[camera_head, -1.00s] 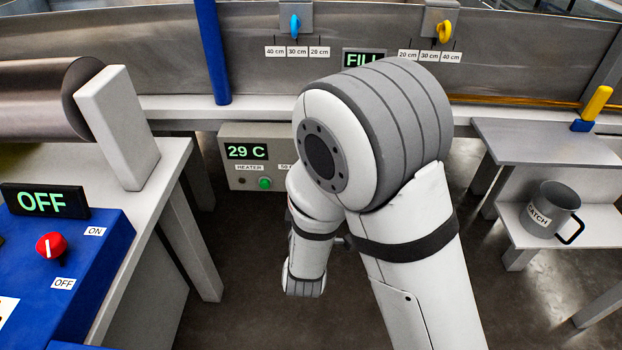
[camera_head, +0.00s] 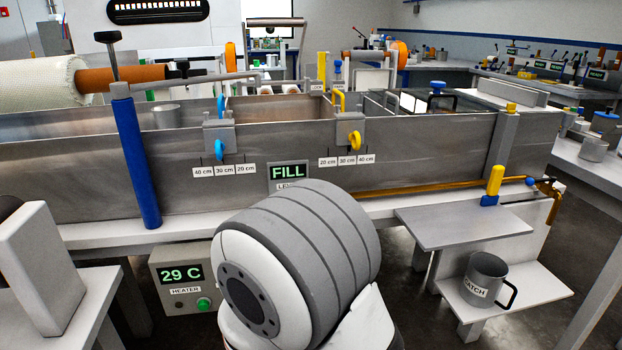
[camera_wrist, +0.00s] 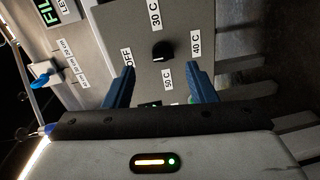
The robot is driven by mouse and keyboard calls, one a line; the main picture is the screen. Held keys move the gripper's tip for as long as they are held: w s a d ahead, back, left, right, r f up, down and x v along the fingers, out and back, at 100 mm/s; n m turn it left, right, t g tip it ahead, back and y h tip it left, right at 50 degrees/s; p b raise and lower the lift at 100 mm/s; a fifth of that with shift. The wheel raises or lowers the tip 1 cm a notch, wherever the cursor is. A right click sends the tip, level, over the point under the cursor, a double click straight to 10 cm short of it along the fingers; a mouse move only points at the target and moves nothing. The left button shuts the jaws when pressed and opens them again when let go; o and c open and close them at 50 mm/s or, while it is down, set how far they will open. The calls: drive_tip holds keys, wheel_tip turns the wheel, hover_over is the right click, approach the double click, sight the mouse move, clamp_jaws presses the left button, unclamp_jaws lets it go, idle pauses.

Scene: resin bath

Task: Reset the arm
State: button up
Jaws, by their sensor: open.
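My gripper (camera_wrist: 162,88) shows in the wrist view with its two blue fingers apart and nothing between them. Beyond the fingers is the grey heater box with a black knob (camera_wrist: 163,52) and labels OFF, 30 C, 40 C and 50 C around it. The view is turned sideways. In the head view my arm's large grey and white joint fills the lower middle, and my gripper is out of sight. The heater box (camera_head: 157,290) stands left of that joint, reading 29 C with a green button lit.
A grey jug labelled CATCH (camera_head: 485,280) stands on the lower right shelf (camera_head: 540,290). A blue post (camera_head: 138,165) stands at left.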

drive_tip(key=w+d+r+m+g+p, duration=0.1)
drive_tip(key=d+r+m+g+p, duration=0.35)
drive_tip(key=d+r+p, duration=0.35)
drive_tip(key=w+d+r+m+g+p, duration=0.1)
drive_tip(key=d+r+m+g+p, duration=0.4)
drive_tip(key=r, duration=0.6)
drive_tip(key=s+d+r+m+g+h+p, duration=0.3)
drive_tip(key=s+d+r+m+p, duration=0.7)
drive_tip(key=s+d+r, duration=0.4)
drive_tip(key=shift+s+d+r+g+h+p, duration=0.25)
drive_tip(key=shift+s+d+g+h+p, duration=0.2)
drive_tip(key=shift+d+g, duration=0.45)
